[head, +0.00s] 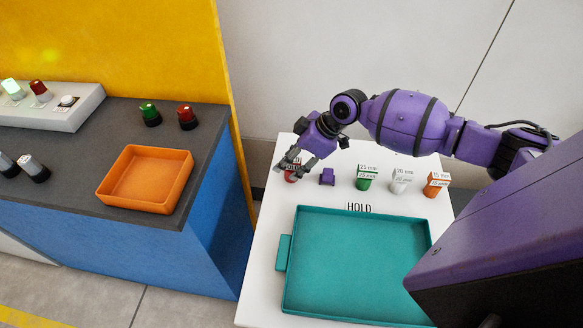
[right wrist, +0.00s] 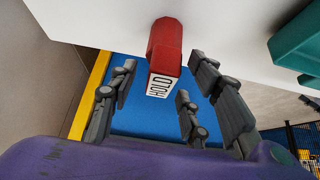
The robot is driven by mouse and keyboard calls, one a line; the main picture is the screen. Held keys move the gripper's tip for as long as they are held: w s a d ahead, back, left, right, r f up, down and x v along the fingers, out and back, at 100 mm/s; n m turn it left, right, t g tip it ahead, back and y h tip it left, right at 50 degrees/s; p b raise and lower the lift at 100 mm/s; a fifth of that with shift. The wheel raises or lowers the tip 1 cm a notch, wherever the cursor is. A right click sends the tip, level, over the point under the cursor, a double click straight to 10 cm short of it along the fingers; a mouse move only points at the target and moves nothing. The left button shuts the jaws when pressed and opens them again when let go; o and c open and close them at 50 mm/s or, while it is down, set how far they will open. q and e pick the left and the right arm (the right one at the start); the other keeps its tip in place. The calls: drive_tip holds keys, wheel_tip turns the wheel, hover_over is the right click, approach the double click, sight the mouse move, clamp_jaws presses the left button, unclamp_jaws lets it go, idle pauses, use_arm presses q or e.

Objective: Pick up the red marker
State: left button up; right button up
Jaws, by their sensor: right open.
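The red marker (head: 291,175) is a small red block with a white face lettered HOLD. It stands at the far left corner of the white table, partly hidden by my right gripper (head: 297,163) in the head view. In the right wrist view the red marker (right wrist: 165,42) shows upside down, with its HOLD face towards the camera. My right gripper (right wrist: 158,80) is open, its dark fingers spread to either side of the marker's line. I cannot tell whether any finger touches it. My left gripper is not in view.
A purple block (head: 327,177) stands close right of the marker, then green (head: 364,182), white (head: 399,186) and orange (head: 435,190) labelled blocks. A teal tray (head: 285,290) lies in front. An orange tray (head: 140,205) sits on the dark counter (head: 85,205) at left.

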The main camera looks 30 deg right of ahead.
clamp_jaws()
drive_tip(key=shift+r, duration=0.1)
